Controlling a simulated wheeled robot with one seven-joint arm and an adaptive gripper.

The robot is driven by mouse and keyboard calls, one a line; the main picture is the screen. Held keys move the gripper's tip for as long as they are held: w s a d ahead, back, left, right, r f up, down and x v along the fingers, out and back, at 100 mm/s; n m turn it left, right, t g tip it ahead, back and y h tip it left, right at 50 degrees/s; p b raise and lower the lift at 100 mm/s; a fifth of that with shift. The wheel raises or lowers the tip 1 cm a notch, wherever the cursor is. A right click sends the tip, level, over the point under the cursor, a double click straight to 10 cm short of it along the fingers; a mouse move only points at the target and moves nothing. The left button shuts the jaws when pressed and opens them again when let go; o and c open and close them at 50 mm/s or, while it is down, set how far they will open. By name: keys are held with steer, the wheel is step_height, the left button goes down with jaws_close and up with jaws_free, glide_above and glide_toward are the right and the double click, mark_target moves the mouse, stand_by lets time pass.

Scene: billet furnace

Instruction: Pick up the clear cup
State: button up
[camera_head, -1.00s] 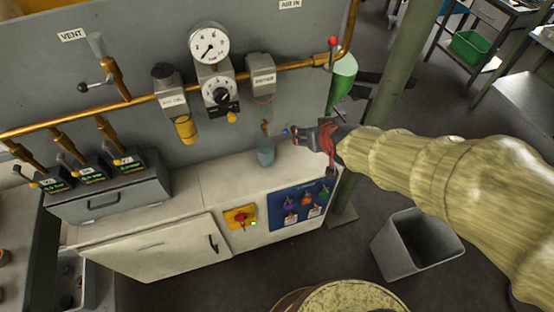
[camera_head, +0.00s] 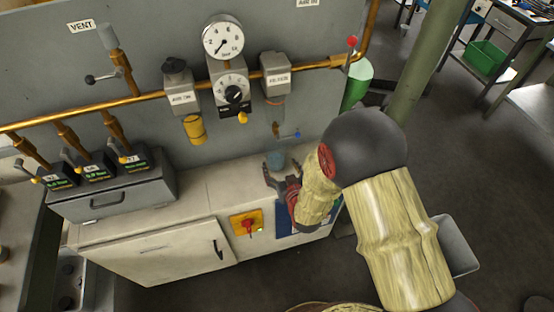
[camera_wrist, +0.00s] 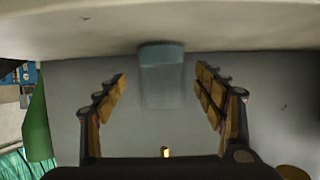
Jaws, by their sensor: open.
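The clear cup (camera_head: 276,159) stands on the pale counter top below the grey and brass pipe fittings; it looks bluish at its base. My gripper (camera_head: 281,174) is open, low over the counter and just in front of the cup. In the wrist view, which looks upside down, the cup (camera_wrist: 161,88) shows between the two spread fingers of my gripper (camera_wrist: 162,82). Gaps show on both sides of it, and I see no finger touching it. How deep the cup sits between the fingers is hard to tell.
A small tap with a blue handle (camera_head: 291,134) hangs just above the cup. The grey back wall (camera_head: 160,60) with gauge and regulators rises behind. A drawer unit with levers (camera_head: 115,195) stands left on the counter. The counter left of the cup is clear.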

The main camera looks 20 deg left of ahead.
mark_target(273, 153)
steer(key=b+x, duration=0.2)
steer(key=x, duration=0.4)
steer(key=shift+a+r, duration=0.15)
steer(key=shift+c, duration=1.4)
steer(key=c, duration=1.1)
steer(key=shift+s+r, duration=0.1)
steer(key=shift+r, duration=0.1)
